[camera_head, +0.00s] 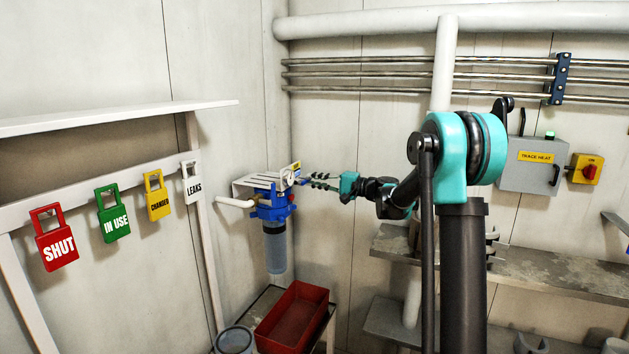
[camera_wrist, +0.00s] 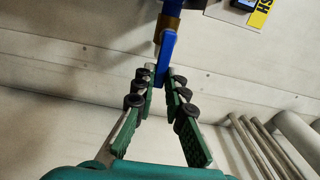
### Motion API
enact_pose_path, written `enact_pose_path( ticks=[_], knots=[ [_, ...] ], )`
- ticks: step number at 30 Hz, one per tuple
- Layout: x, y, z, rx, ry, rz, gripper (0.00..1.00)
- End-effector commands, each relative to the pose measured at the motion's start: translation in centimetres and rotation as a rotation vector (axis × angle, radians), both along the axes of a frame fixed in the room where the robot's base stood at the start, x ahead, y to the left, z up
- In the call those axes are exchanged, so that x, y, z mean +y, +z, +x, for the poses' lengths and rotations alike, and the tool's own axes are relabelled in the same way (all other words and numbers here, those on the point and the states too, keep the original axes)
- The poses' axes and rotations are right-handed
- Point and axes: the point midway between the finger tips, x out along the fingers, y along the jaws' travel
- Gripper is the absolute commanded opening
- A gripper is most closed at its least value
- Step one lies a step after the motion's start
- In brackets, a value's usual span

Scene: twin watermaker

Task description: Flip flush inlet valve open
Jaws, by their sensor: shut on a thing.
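The flush inlet valve shows in the wrist view as a blue lever (camera_wrist: 166,52) on a brass-coloured stem (camera_wrist: 158,29). My gripper (camera_wrist: 161,80) has its green-padded fingers on either side of the lever's free end and is shut on it. In the head view my gripper (camera_head: 322,181) reaches leftward to the right side of the blue filter unit (camera_head: 272,208) on the wall. The lever is too small to make out there. A yellow label (camera_wrist: 260,13), partly cut off and ending in "SH", is at the top right of the wrist view.
A white bracket (camera_head: 258,184) and a clear filter bowl (camera_head: 275,247) belong to the filter unit. A red bin (camera_head: 293,316) stands below. Hanging tags, including a red SHUT tag (camera_head: 56,240), are at left. A metal shelf (camera_head: 545,268) runs behind my arm at right.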

Motion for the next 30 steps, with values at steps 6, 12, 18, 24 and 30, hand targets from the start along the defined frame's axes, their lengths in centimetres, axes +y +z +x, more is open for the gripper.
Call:
enact_pose_path(
  ticks=[6,12,18,24,30],
  knots=[
    [-0.09,-0.2,0.01,0.027,-0.001,0.008,0.0],
    [-0.1,-0.23,0.0,0.029,-0.001,0.008,0.0],
    [-0.1,-0.25,0.0,0.028,-0.001,0.007,0.17],
    [-0.05,-0.19,-0.01,0.028,-0.001,0.008,0.21],
    [-0.49,-0.16,-0.12,0.028,-0.002,0.009,0.21]
  ],
)
